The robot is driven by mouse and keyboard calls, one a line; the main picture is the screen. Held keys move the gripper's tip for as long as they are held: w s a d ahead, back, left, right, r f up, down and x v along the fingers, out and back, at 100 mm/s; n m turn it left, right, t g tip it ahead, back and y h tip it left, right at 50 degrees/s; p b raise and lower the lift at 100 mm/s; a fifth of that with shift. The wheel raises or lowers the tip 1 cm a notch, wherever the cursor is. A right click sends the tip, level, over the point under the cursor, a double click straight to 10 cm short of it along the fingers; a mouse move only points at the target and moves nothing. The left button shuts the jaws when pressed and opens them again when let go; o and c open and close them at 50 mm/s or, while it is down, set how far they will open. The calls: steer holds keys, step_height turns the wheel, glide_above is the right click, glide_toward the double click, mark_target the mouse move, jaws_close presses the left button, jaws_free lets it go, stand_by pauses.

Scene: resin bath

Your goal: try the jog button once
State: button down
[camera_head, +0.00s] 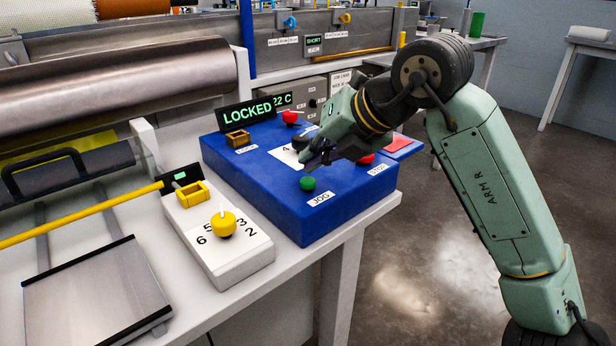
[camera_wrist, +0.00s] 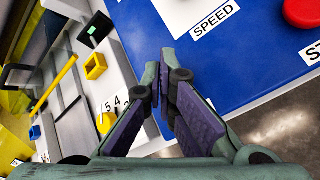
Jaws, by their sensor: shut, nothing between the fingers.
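The jog button (camera_head: 307,184) is a round green button on the blue control box (camera_head: 270,208), with a white JOG label (camera_head: 321,198) in front of it. My gripper (camera_head: 308,160) is shut and empty. In the head view its fingertips show just above the green button in the picture, with a small gap between them. The wrist view shows the closed fingers (camera_wrist: 164,78) over the blue top, near the SPEED label (camera_wrist: 214,18). The green button does not show in the wrist view.
A red button (camera_head: 366,158) sits right of the green one. A display (camera_head: 247,113) on the box reads LOCKED. A white box (camera_head: 215,235) with a yellow knob (camera_head: 223,223) stands to the left on the bench. Floor is clear at right.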

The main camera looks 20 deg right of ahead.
mark_target(313, 179)
steer(key=shift+r, duration=0.1)
steer(key=shift+r+p, duration=1.75)
steer(key=shift+r, duration=0.75)
steer(key=shift+f, duration=0.1)
